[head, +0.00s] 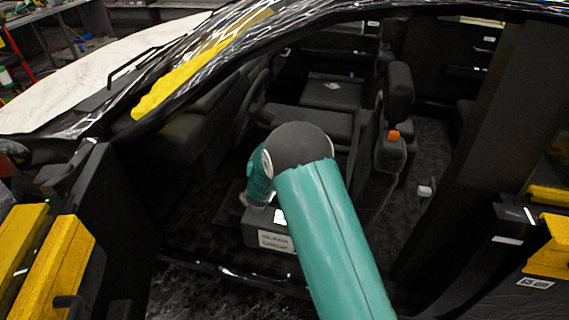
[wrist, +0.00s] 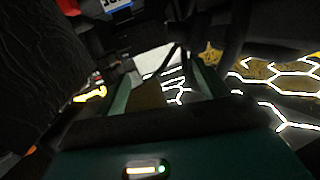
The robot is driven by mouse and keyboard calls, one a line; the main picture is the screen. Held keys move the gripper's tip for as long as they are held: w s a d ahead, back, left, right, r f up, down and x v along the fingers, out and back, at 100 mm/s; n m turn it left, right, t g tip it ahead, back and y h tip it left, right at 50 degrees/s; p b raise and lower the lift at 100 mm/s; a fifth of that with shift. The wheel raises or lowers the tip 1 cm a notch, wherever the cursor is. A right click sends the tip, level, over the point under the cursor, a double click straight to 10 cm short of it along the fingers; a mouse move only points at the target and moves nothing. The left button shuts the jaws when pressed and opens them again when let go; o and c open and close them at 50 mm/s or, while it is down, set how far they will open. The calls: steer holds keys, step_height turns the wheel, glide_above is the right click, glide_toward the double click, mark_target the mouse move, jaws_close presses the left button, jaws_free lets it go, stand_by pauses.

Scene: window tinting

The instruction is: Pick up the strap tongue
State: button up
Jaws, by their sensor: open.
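I cannot pick out the strap tongue for certain in either view. In the head view, a small orange piece (head: 393,136) sits on the side of the dark seat (head: 398,90), and a small pale block (head: 425,191) lies on the dark floor to its right. My gripper (wrist: 164,86) shows in the wrist view with its two green fingers apart, and no held object is clear between them. Dark thin strips (wrist: 178,55) run just beyond the fingertips; the picture is too dark to tell what they are. In the head view my arm reaches into the car and hides the gripper.
A box with a white label (head: 275,241) stands low inside the door opening, close beside my arm. The dark door sill (head: 240,275) crosses below. Yellow-padded panels (head: 60,265) stand at the left and yellow pads (head: 552,245) at the right. The roof edge arches overhead.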

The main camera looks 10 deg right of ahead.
step_height(320, 180, down, 12)
steer(key=s+d+t+h, duration=0.1)
steer(key=s+h, duration=0.2)
steer(key=h, duration=0.1)
steer(key=shift+m, duration=0.4)
steer(key=x, duration=1.4)
steer(key=shift+w, duration=0.1)
steer(key=c, duration=1.1)
